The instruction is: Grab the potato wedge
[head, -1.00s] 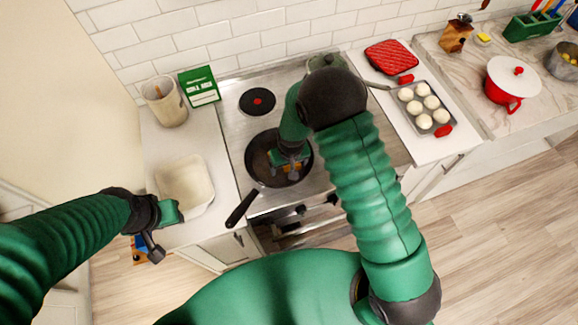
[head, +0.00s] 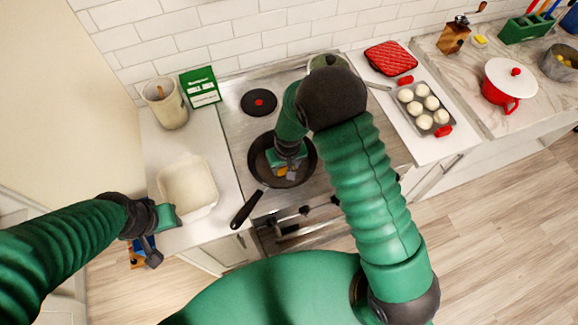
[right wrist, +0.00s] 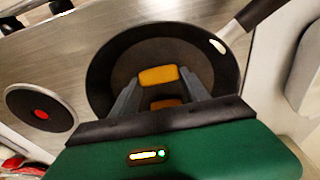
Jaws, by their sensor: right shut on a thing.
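Two orange potato wedges show in the dark frying pan (head: 258,165). One potato wedge (right wrist: 158,75) sits between the fingertips of my right gripper (right wrist: 160,76), which is shut on it. The other wedge (right wrist: 166,104) shows between the fingers, nearer the palm in the picture; its support is partly hidden. In the head view my right gripper (head: 287,166) reaches down into the pan and hides much of it, with a bit of orange (head: 291,175) beside it. My left gripper (head: 152,250) hangs near the counter's front edge, away from the pan; its jaw opening is unclear.
The pan stands on the stove (head: 232,122), its handle pointing to the front left. A white dish (head: 208,200) is on the left counter. A pot (head: 326,62) is behind my right arm. A muffin tray (head: 412,108) lies on the right counter.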

